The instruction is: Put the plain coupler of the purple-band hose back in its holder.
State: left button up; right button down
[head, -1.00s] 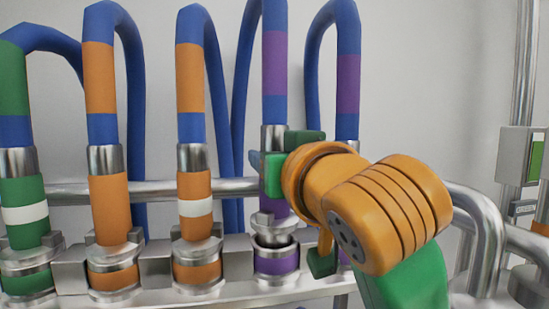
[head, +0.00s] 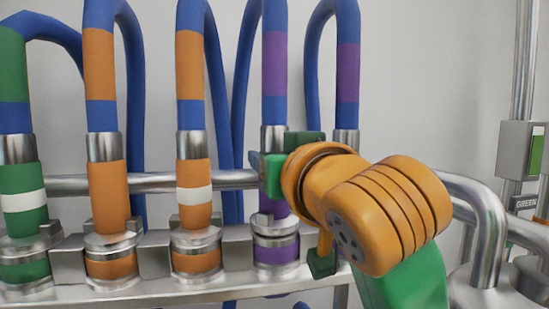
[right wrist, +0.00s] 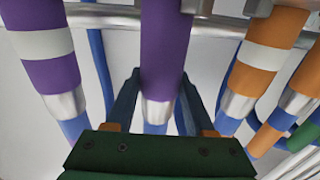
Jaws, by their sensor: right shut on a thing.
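The plain purple coupler (head: 275,205) of the purple-band hose (head: 274,65) stands upright in the head view. Its lower metal ring sits down on the purple-banded holder (head: 277,255), with no clear gap between them. My right gripper (head: 266,168) is shut on the coupler near its upper metal collar and hides part of it. In the right wrist view the gripper's fingers (right wrist: 158,95) lie on both sides of the purple coupler (right wrist: 163,55). My left gripper is not in view.
Another purple coupler with a white band (right wrist: 43,50) stands close beside it, mostly hidden by my arm in the head view. Orange couplers (head: 108,195) and a green one (head: 24,205) stand to the left. A steel rail (head: 155,182) runs behind; bent pipes (head: 485,230) are right.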

jog(key=shift+f, duration=0.35)
dwell(0.4)
jog(key=shift+c, duration=0.9)
grip_release()
jog(key=shift+s, duration=0.1)
jog(key=b, duration=0.1)
jog(key=s+b, duration=0.1)
jog(key=s, duration=0.1)
jog(key=shift+s+d+f+b, duration=0.2)
jog(key=shift+d+f+b, duration=0.15)
jog(key=shift+b, duration=0.05)
jog(key=v, duration=0.1)
jog(key=b+v, duration=0.1)
jog(key=v, duration=0.2)
jog(key=shift+s+d+r+b, duration=0.1)
jog(key=shift+s+r+b, duration=0.2)
jog(key=shift+r, duration=0.1)
